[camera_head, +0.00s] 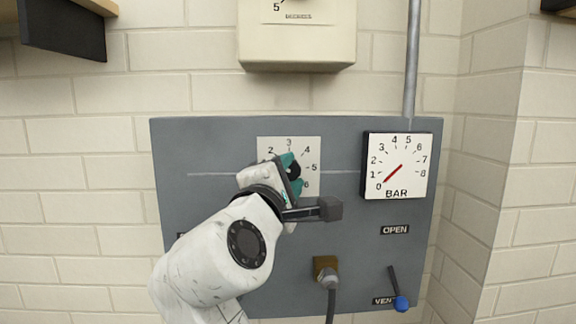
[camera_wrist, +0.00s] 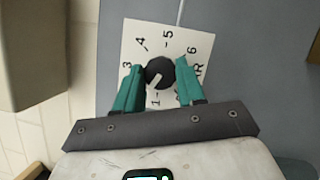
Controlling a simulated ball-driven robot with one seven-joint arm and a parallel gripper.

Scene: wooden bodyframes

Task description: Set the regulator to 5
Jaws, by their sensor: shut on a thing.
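The regulator is a black round knob (camera_wrist: 160,72) on a square white dial plate (camera_wrist: 203,48), fixed to a grey panel (camera_head: 345,240). In the wrist view, the knob's white mark points to the lower left, near the 1 and towards numbers hidden behind the left finger. It does not point at the 5, at the plate's upper part. My gripper (camera_wrist: 158,88) has teal fingers shut on the knob, one on each side.
A BAR gauge (camera_head: 400,165) right of the dial has its red needle near 0. A blue-tipped lever (camera_head: 399,298) is at the lower right, below an OPEN label (camera_head: 395,230). A cable plug (camera_head: 327,275) sits below the dial. A beige box (camera_head: 297,45) hangs above.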

